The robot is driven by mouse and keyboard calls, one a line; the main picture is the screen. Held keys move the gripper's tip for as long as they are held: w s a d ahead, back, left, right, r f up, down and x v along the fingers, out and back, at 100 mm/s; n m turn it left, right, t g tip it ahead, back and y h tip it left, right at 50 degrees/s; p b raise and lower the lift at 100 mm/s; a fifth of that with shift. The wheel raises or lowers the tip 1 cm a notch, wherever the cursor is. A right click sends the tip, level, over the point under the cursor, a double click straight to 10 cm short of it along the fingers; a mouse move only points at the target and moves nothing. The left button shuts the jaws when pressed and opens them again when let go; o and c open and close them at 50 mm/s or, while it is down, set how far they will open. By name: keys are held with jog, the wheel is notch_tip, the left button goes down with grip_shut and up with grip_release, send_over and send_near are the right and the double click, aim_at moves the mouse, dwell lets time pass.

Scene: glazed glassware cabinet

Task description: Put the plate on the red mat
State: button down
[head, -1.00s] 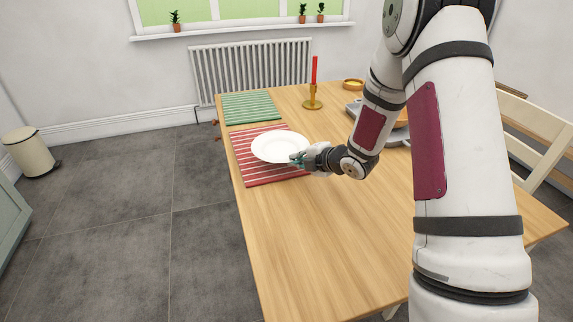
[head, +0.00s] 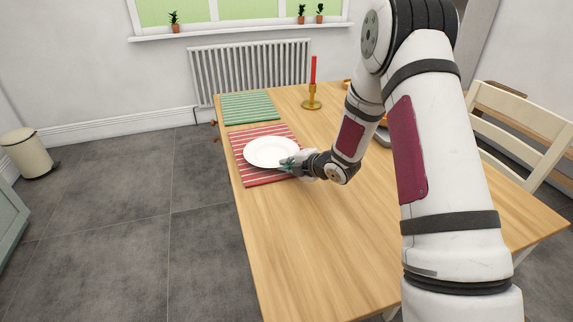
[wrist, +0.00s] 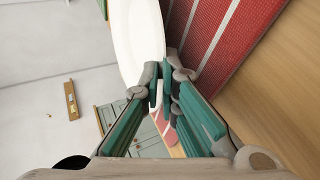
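The white plate (head: 270,152) is over the red mat with white stripes (head: 262,181) in the head view. It looks level. I cannot tell whether its underside touches the mat. My gripper (head: 287,165) is at the plate's near right edge. In the wrist view, the fingertips of my gripper (wrist: 160,84) are closed together on the rim of the plate (wrist: 138,35), and the red mat (wrist: 228,40) shows beside it.
A green striped mat (head: 250,107) lies behind the red one. A gold candlestick with a red candle (head: 312,95) stands to the right. The wooden table (head: 280,250) is bare in front. A cream chair (head: 525,130) is at the right.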

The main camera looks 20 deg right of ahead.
jog(key=c, duration=2.1)
grip_release()
jog(key=shift+f, duration=0.15)
